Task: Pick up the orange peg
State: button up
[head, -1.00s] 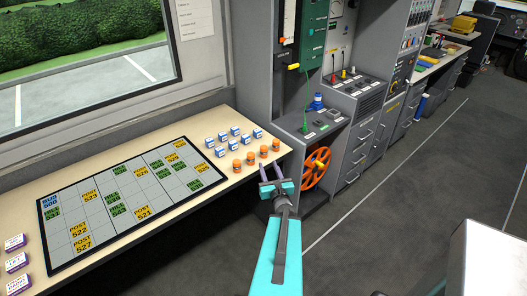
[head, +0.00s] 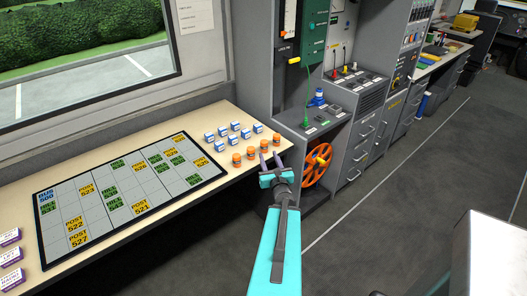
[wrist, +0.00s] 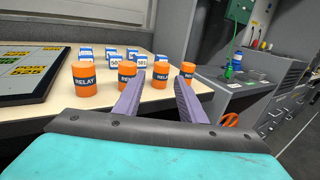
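Several orange pegs stand upright in a row near the right end of the table; in the head view they run from the left one (head: 236,160) to the far right one (head: 276,141). Dark labels reading RELAY show on some in the wrist view. My gripper (head: 272,155) is open and empty at the table's right end, close to the right-hand pegs. In the wrist view, one orange peg (wrist: 160,76) shows in the gap between the fingertips (wrist: 160,79), seemingly a little beyond them. The left fingertip partly covers another peg (wrist: 126,73).
Several blue-and-white blocks (head: 234,127) stand just behind the pegs. A board with green and yellow labels (head: 130,203) covers the table's middle. A grey cabinet with an orange wheel (head: 316,165) stands right of the table. The floor (head: 410,200) is clear.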

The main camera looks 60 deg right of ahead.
aim_at(265, 145)
jog(key=shift+w+d+f+b, duration=0.15)
jog(key=shift+w+d+b, duration=0.15)
jog(key=shift+b, duration=0.5)
jog(key=b+x, duration=0.2)
jog(key=b, duration=0.4)
jog(key=shift+w+d+b, duration=0.1)
jog(key=shift+b, duration=0.2)
jog(key=shift+b+x, duration=1.25)
jog(key=shift+x, duration=0.1)
jog(key=shift+w+d, duration=0.1)
jog(key=shift+p+x, duration=0.55)
jog(key=shift+x, duration=0.6)
jog(key=shift+p+x, duration=0.35)
jog(key=shift+x, duration=1.05)
jog(key=shift+d, duration=0.1)
